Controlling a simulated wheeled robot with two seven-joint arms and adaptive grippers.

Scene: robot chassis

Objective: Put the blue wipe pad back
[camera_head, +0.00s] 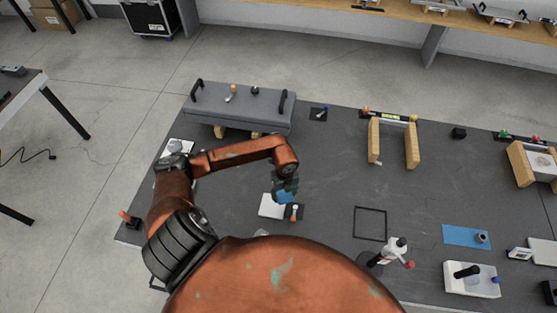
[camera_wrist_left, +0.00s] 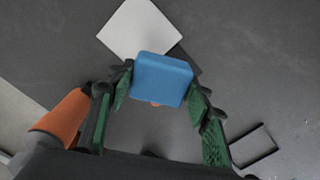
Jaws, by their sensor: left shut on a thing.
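The blue wipe pad (camera_head: 284,197) is between the fingers of my left gripper (camera_head: 286,187), which is shut on it. In the left wrist view the pad (camera_wrist_left: 162,80) is a blue block with rounded edges, gripped at its left and right sides by green-padded fingers. The sheet also shows beyond the pad in the left wrist view (camera_wrist_left: 138,27). A dark square (camera_head: 299,214) adjoins the sheet, partly hidden. I cannot tell the pad's exact height. My right gripper is not in view.
A thin black square outline (camera_head: 356,224) lies right of the pad. A grey padded case (camera_head: 245,107) and a wooden stand (camera_head: 374,142) are behind. Much dark tabletop between them is clear.

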